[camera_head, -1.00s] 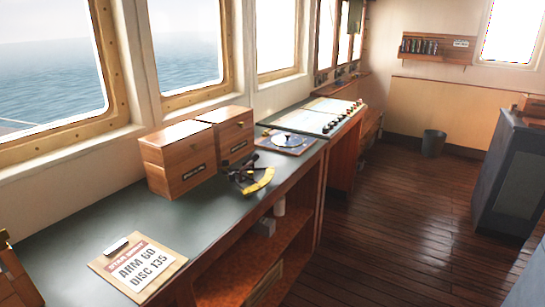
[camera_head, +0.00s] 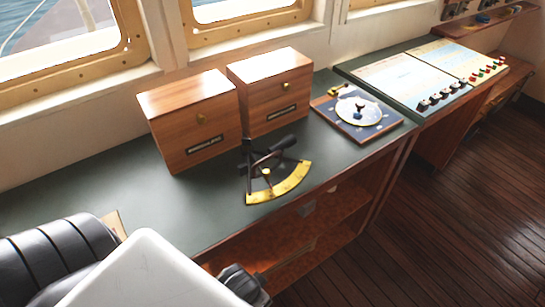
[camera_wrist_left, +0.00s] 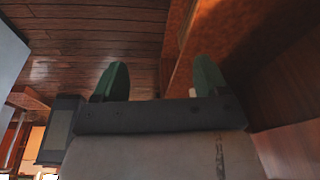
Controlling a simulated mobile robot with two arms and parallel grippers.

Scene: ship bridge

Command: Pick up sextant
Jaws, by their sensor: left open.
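The sextant (camera_head: 277,178), with a black frame and a yellow brass arc, lies on the dark green counter (camera_head: 340,185) in the head view, in front of two wooden boxes. Its arc faces the counter's front edge, and nothing holds it. My left arm enters at the lower left of the head view; its fingers cannot be made out there. In the left wrist view my left gripper (camera_wrist_left: 162,80) shows two green fingertips wide apart with nothing between them. The sextant does not show in the wrist view. My right gripper is in no view.
The two wooden boxes, left (camera_head: 195,125) and right (camera_head: 270,92), stand close behind the sextant. A blue board with a white disc (camera_head: 358,112) lies to its right. An open wooden shelf (camera_head: 300,235) is below the counter. Floorboards (camera_wrist_left: 75,55) show in the wrist view.

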